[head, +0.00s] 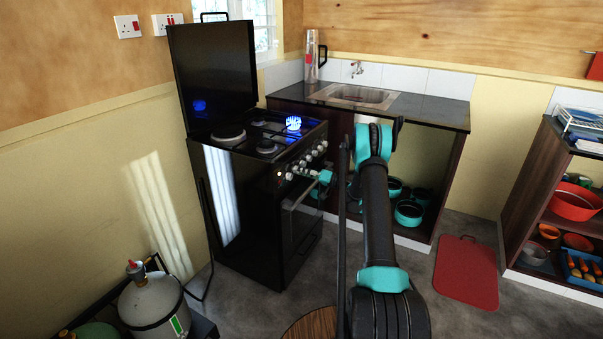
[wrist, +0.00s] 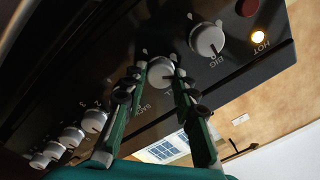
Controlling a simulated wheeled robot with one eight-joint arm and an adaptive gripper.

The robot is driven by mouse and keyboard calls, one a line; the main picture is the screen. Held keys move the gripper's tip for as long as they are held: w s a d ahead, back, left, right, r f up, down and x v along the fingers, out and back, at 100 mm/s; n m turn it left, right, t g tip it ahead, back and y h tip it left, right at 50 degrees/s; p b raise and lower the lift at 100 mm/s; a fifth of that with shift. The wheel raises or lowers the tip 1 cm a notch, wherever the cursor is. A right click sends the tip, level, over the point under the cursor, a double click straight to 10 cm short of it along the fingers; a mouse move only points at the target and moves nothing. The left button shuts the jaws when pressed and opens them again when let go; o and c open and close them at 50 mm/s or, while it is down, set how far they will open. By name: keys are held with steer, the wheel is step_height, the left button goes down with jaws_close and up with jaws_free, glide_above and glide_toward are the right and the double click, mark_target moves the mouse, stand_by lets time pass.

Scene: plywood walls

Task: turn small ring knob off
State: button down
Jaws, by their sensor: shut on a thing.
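The black stove (head: 262,200) stands against the left wall with a row of pale knobs along its front edge. My gripper (head: 303,172) reaches this panel from the right. In the wrist view my gripper (wrist: 166,77) has its green fingers on both sides of a white knob, which I take as the small ring knob (wrist: 160,70), and is shut on it. The label by this knob is partly hidden. The neighbouring knob (wrist: 207,39), marked BIG, is free.
An orange HOT lamp (wrist: 258,37) is lit. Several other knobs (wrist: 70,137) line the panel at lower left. A sink counter (head: 440,110) with pots below stands right of the stove. A gas cylinder (head: 152,305) stands at front left.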

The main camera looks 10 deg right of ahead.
steer(key=shift+f+m+t, duration=0.1)
steer(key=shift+m+t, duration=0.2)
steer(key=shift+m, duration=5)
steer(key=c, duration=1.2)
jaws_free()
steer(key=shift+s+d, duration=0.1)
steer(key=shift+d, duration=0.05)
steer(key=v, duration=1.1)
steer(key=shift+s+d, duration=0.25)
